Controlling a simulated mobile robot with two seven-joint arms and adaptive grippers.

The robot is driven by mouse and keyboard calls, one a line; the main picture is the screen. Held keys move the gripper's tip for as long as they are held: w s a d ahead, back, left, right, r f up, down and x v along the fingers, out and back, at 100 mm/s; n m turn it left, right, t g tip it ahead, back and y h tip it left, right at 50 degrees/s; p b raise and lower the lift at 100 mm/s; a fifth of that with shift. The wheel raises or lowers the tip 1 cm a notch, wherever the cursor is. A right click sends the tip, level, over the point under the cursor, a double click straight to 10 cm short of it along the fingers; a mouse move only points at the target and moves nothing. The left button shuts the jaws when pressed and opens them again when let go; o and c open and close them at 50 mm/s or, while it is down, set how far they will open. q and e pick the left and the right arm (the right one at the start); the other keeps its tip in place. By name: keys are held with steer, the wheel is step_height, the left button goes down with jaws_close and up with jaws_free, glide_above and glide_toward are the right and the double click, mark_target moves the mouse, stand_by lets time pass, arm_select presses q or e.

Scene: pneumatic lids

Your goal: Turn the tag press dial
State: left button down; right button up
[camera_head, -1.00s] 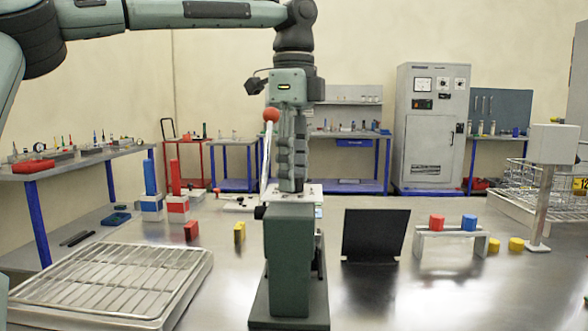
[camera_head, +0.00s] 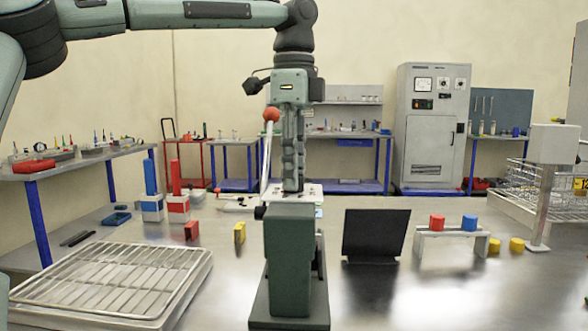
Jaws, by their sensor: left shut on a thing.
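The tag press (camera_head: 290,255) is a dark green machine in the middle of the steel table, with a pale top plate (camera_head: 308,189) and a white lever ending in a red ball (camera_head: 271,115). My left gripper (camera_head: 292,188) points straight down onto the top of the press. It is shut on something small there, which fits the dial. Its fingers hide the dial, so I cannot see its setting. My right gripper is not in view.
A wire rack on a tray (camera_head: 107,281) lies at the left. A black panel (camera_head: 375,234) stands right of the press. Beyond it a small stand (camera_head: 455,242) carries a red and a blue cylinder. Yellow and red tags stand at left.

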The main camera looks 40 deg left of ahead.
arm_select(q)
steer(key=n, duration=0.3)
steer(key=shift+n, duration=0.4)
steer(key=n, duration=0.4)
steer(key=shift+n, duration=0.3)
steer(key=n, duration=0.4)
steer(key=shift+n, duration=2.2)
steer(key=c, duration=1.2)
jaws_free()
steer(key=shift+r, duration=6)
